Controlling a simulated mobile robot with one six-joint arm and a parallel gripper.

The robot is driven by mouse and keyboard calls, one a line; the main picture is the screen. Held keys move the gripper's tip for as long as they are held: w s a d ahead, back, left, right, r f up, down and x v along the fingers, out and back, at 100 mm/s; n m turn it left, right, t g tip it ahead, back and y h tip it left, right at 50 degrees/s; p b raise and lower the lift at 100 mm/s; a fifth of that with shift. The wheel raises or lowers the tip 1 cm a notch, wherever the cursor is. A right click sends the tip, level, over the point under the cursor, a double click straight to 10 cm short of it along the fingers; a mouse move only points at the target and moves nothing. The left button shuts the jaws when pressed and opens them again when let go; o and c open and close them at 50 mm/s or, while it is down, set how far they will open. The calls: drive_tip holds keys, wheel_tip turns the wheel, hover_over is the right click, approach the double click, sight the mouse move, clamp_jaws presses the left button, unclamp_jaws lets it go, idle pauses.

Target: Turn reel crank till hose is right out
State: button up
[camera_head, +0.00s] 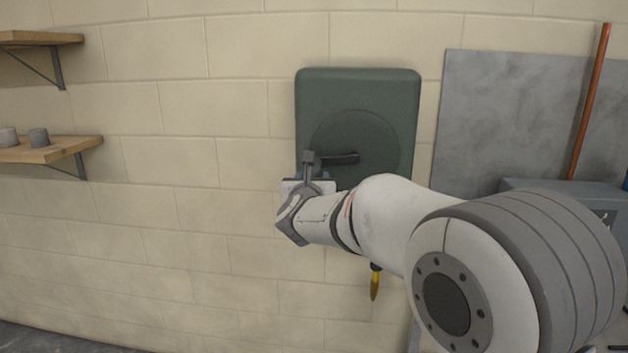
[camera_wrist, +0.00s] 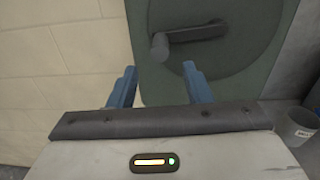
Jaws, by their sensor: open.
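The hose reel (camera_head: 358,90) is a dark green box with rounded corners on the block wall, with a round disc (camera_head: 350,125) on its front. Its dark crank (camera_head: 338,158) runs sideways across the disc, with a knob (camera_head: 309,158) at the left end. In the wrist view the crank arm (camera_wrist: 198,33) and knob (camera_wrist: 159,46) show just beyond my gripper (camera_wrist: 158,84). Its two blue fingers are apart, with the knob beyond the gap between them. A yellow hose end (camera_head: 375,283) hangs below the reel. My arm hides the reel's lower part.
At right are a grey panel (camera_head: 500,110), a copper pipe (camera_head: 590,100) and a grey box (camera_head: 560,188). The wall left of the reel is clear.

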sight(313, 171)
drive_tip(key=shift+w+a+f+m+h, duration=0.2)
drive_tip(key=shift+m+h, duration=0.1)
drive_tip(key=shift+m, duration=0.3)
drive_tip(key=shift+w+m, duration=0.3)
drive_tip(key=w+p, duration=0.2)
drive_tip(key=w, duration=0.5)
drive_tip(key=shift+w+d, duration=0.1)
drive_tip(key=shift+d, duration=0.05)
drive_tip(key=shift+c, duration=0.6)
clamp_jaws()
